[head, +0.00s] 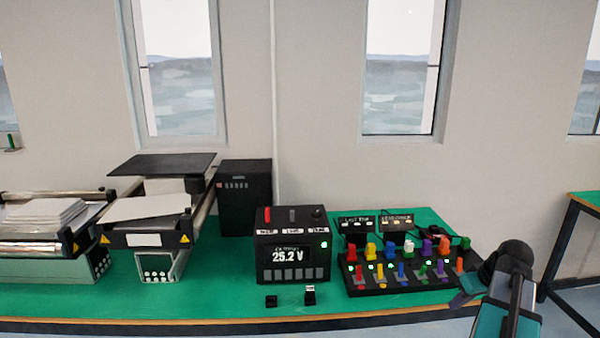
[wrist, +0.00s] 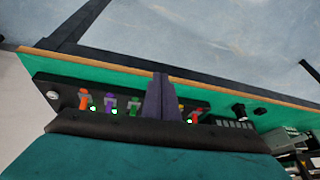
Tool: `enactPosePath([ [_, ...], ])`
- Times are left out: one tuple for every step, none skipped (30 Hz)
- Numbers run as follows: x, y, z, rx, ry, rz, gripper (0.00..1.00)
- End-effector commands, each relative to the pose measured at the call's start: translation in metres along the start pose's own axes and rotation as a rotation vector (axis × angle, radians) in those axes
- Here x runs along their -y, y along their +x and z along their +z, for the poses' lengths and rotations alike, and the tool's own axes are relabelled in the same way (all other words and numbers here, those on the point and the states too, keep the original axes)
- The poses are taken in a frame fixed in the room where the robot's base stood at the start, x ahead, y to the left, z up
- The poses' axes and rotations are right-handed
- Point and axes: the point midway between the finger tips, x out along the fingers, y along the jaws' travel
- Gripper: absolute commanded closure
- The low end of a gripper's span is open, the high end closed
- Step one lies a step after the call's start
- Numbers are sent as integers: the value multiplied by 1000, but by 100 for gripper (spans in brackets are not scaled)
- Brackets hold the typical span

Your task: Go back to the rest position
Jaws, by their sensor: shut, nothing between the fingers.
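My gripper (wrist: 161,78) shows in the wrist view as two dark fingers pressed together, with nothing between them. In the head view my arm comes in at the lower right, in front of the right end of the black switch panel (head: 400,287). The gripper itself is mostly hidden there by my own wrist. The panel carries several coloured levers and knobs with lit green lamps. In the wrist view the panel (wrist: 68,92) lies tilted behind the fingers; I cannot tell the gap between them.
A black power unit (head: 293,247) reading 25.2 V stands left of the panel on the green table (head: 215,300). Two small black blocks lie before it. Another table (head: 585,199) stands at the right edge.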

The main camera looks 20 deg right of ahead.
Motion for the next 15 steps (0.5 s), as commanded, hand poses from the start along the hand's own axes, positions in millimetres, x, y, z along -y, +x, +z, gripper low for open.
enactPosePath([
  [15, 18, -3, 16, -18, -27, 100],
  [24, 28, -4, 25, -29, -42, 100],
  [36, 41, -5, 39, -42, -62, 100],
  [45, 50, -6, 49, -53, -76, 100],
  [54, 60, -6, 60, -63, -90, 100],
  [66, 73, -5, 75, -77, -108, 100],
  [76, 82, -5, 87, -87, -123, 100],
  [84, 92, -4, 99, -97, -135, 100],
  [97, 104, -2, 115, -111, -153, 100],
  [106, 112, 0, 127, -121, -164, 100],
  [115, 121, 1, 140, -132, -176, 100],
  [127, 132, 4, 157, -145, -191, 100],
  [136, 141, 7, 169, -155, -202, 100],
  [145, 149, 10, 182, -164, -213, 100],
  [156, 160, 13, 199, -178, -227, 100],
])
